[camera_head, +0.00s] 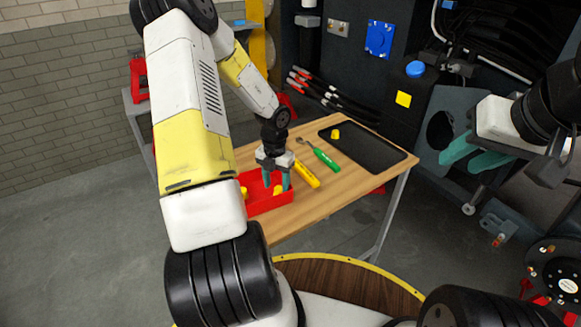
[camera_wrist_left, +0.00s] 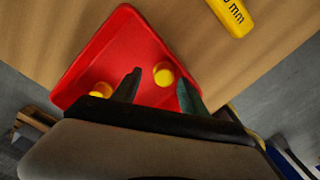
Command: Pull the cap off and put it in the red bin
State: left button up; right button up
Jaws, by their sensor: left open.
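The red bin (camera_head: 268,204) sits on the wooden table; it also shows in the left wrist view (camera_wrist_left: 120,42). Two small yellow caps lie in it: one cap (camera_wrist_left: 163,75) is between my left fingertips as seen from the wrist, the other cap (camera_wrist_left: 101,90) is near the bin's left side. My left gripper (camera_head: 277,181) points down over the bin with its fingers spread, apart from the caps. My right gripper (camera_head: 474,153) is at the right before the dark machine, its teal fingers apart with nothing seen between them. A blue cap (camera_head: 415,69) is on the machine.
A black tray (camera_head: 375,152) with a small yellow piece (camera_head: 335,134) lies at the table's far right. A yellow-handled tool (camera_head: 307,174) and a green-handled tool (camera_head: 326,160) lie beside the bin. Black cables with red ends (camera_head: 310,84) hang behind the table.

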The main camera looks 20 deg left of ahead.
pick_arm(q)
notch_tip(320, 180, up, 8)
jog(key=shift+f, duration=0.1)
dwell(0.4)
